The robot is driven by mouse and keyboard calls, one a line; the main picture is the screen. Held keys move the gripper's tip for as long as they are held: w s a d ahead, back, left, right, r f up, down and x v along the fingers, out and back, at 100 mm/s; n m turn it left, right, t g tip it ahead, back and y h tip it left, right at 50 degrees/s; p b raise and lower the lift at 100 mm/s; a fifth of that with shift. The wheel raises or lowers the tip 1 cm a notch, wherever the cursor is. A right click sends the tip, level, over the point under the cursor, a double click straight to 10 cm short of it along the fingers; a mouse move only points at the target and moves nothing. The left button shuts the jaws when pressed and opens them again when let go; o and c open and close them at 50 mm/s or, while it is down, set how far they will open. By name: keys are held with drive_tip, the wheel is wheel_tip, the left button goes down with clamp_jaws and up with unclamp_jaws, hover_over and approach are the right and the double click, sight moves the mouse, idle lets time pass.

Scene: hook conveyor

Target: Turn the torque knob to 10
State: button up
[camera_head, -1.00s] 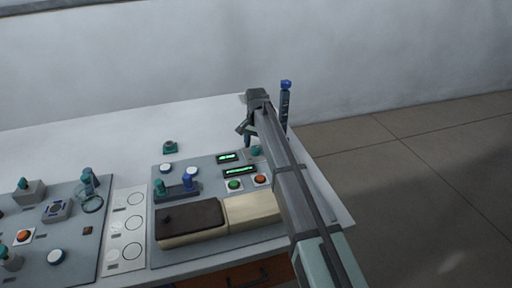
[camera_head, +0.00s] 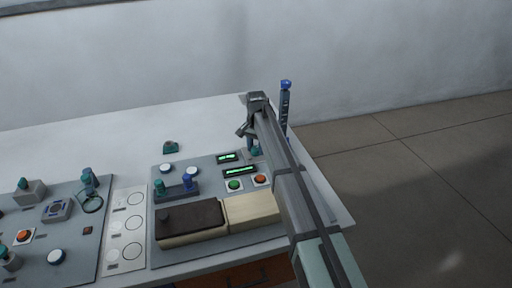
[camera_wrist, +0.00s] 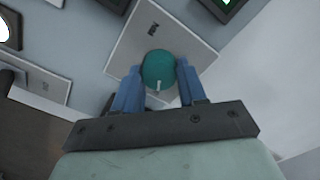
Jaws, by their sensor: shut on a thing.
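The torque knob (camera_wrist: 158,70) is a round teal knob with a white pointer line, on a light grey plate with a small dark label in the wrist view. The pointer is turned toward my gripper's palm. My gripper (camera_wrist: 157,82) has its two blue fingers on either side of the knob, shut on it. In the head view my gripper (camera_head: 254,150) is at the back right of the grey panel, and its fingers largely hide the knob.
Two green-lit displays (camera_head: 239,171), a green button (camera_head: 235,184) and an orange button (camera_head: 261,180) sit close by on the panel. A blue-topped post (camera_head: 285,105) stands behind my arm. The white table (camera_head: 115,155) is clear at the back left.

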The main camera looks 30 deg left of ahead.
sight(255, 148)
drive_tip(key=shift+c, duration=0.6)
drive_tip(key=shift+n, duration=0.3)
drive_tip(key=n, duration=0.5)
drive_tip(key=shift+n, duration=0.3)
drive_tip(key=n, duration=0.5)
drive_tip(key=shift+a+n, duration=0.1)
drive_tip(key=shift+n, duration=0.2)
drive_tip(key=shift+s, duration=0.1)
drive_tip(key=o, duration=1.1)
drive_tip(key=shift+c, duration=0.2)
drive_tip(key=shift+r, duration=0.1)
wheel_tip(255, 148, up, 14)
drive_tip(key=shift+f, duration=0.2)
